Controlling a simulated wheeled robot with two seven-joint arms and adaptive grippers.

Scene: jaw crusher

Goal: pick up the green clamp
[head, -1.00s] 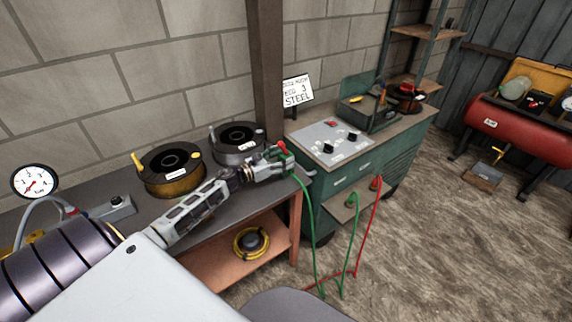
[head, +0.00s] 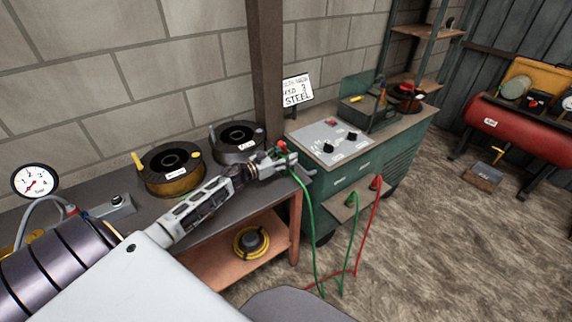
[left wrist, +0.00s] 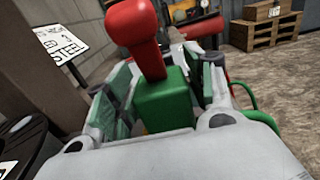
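The green clamp (left wrist: 165,102) is a green block with a red rounded handle (left wrist: 140,25) standing up from it. In the left wrist view it sits between the two fingers of my left gripper (left wrist: 160,85). The fingers lie on either side of the clamp and look open, with a narrow space beside it. In the head view my left gripper (head: 287,161) is at the bench's right end, where the clamp's red part (head: 282,145) shows. The fingers hide most of the clamp there. A green cable (head: 309,215) hangs from it. My right gripper is not in view.
The bench (head: 213,236) carries two wire spools (head: 172,188) behind my arm. A green machine with a control panel (head: 322,133) stands close right of the gripper. A red cable (head: 366,235) hangs from its front. Open floor lies to the right.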

